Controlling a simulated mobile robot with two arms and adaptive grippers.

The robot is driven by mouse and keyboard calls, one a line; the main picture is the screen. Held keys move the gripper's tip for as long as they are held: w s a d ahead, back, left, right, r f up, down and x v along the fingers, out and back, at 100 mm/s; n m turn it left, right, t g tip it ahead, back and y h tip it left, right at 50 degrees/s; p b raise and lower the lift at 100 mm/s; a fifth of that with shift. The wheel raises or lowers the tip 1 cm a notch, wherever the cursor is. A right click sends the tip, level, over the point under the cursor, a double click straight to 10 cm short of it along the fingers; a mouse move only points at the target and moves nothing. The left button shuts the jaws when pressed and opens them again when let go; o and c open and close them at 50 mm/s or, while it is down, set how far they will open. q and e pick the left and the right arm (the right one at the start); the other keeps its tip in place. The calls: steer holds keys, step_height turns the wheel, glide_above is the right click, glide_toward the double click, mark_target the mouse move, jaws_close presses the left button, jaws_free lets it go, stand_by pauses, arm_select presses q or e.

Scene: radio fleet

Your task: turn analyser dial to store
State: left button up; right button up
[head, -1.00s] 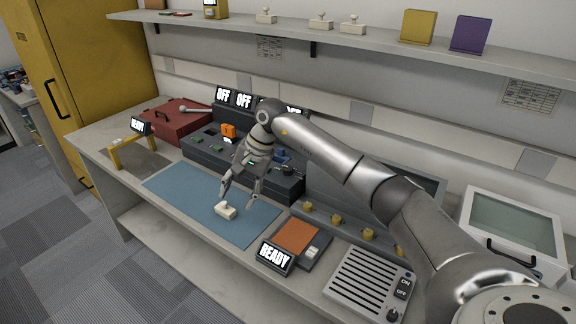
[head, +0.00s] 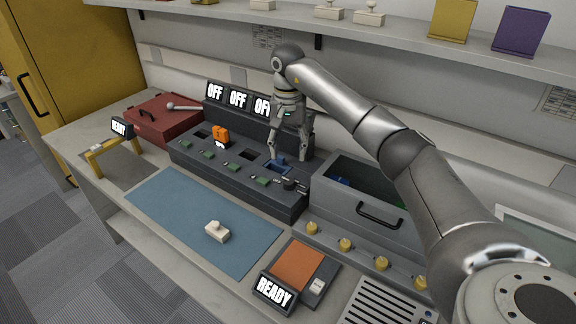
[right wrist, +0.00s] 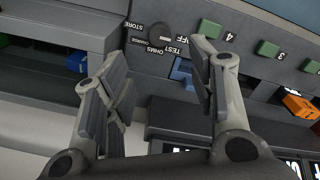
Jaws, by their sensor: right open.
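The dark round analyser dial (head: 290,184) sits on the front right of the dark grey console (head: 240,172). In the right wrist view the dial (right wrist: 159,31) shows near the top, ringed by STORE, OHMS, TEST and OFF labels; its pointer setting is too small to tell. My right gripper (head: 288,155) points down behind the dial, over a blue item (head: 281,164) in a console slot. It is open, with nothing between its fingers. The wrist view shows the fingers on either side of the blue item (right wrist: 182,70). My left gripper is not in view.
An open grey bin (head: 345,200) with blue and green items stands right of the dial. An orange item (head: 220,134) sits in the console. A white stamp-like piece (head: 217,231) lies on the blue mat (head: 180,215). A shelf (head: 400,42) runs above.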

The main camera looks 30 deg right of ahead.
steer(key=p, duration=0.2)
glide_above(289, 181)
step_height(289, 181, down, 6)
steer(key=shift+s+a+f, duration=0.1)
steer(key=shift+f, duration=0.15)
steer(key=f, duration=0.2)
steer(key=shift+w+f, duration=0.2)
steer(key=shift+f, duration=0.8)
steer(key=shift+c, duration=1.7)
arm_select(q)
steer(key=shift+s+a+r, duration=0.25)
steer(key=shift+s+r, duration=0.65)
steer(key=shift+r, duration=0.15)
arm_select(e)
steer(key=c, duration=0.7)
